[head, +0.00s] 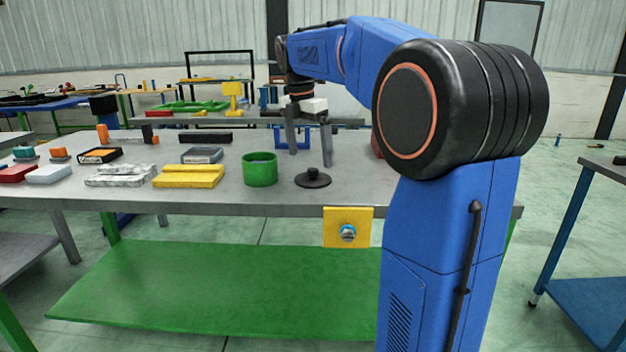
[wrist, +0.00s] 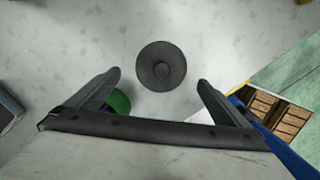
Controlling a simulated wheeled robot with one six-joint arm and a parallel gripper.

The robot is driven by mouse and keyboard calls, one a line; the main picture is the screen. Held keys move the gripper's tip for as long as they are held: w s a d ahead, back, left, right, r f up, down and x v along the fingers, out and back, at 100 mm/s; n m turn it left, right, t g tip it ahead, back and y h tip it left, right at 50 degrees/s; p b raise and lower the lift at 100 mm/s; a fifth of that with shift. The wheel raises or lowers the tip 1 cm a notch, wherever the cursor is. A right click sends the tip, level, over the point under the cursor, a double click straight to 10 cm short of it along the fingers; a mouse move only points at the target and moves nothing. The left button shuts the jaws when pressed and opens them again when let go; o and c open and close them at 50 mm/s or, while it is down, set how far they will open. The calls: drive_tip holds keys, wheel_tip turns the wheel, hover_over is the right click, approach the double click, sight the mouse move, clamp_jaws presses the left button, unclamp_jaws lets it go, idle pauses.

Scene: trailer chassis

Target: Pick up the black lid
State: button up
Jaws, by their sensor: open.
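The black lid (head: 313,178) is a round disc with a small knob on top. It lies flat on the grey table (head: 120,195) near its front edge, just right of a green cup (head: 260,170). In the wrist view the lid (wrist: 161,66) shows whole, ahead of and between the two fingers. My gripper (head: 310,160) points down with its fingers apart, above the table and close to the lid. In the wrist view my gripper (wrist: 158,82) is open with nothing between its fingers. The green cup (wrist: 119,102) is partly hidden behind the left finger there.
A yellow block (head: 188,176), a grey box (head: 202,155) and a white marbled piece (head: 120,175) lie left of the cup. A long black block (head: 205,137) lies farther back. The tabletop around the lid is bare. A yellow plate (head: 347,227) hangs at the table's front edge.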

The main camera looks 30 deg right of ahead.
sight(312, 169)
drive_tip(key=shift+d+f, duration=0.25)
drive_tip(key=shift+f, duration=1.25)
drive_tip(key=shift+d+f, duration=0.2)
drive_tip(key=shift+f, duration=1.25)
drive_tip(key=c, duration=1)
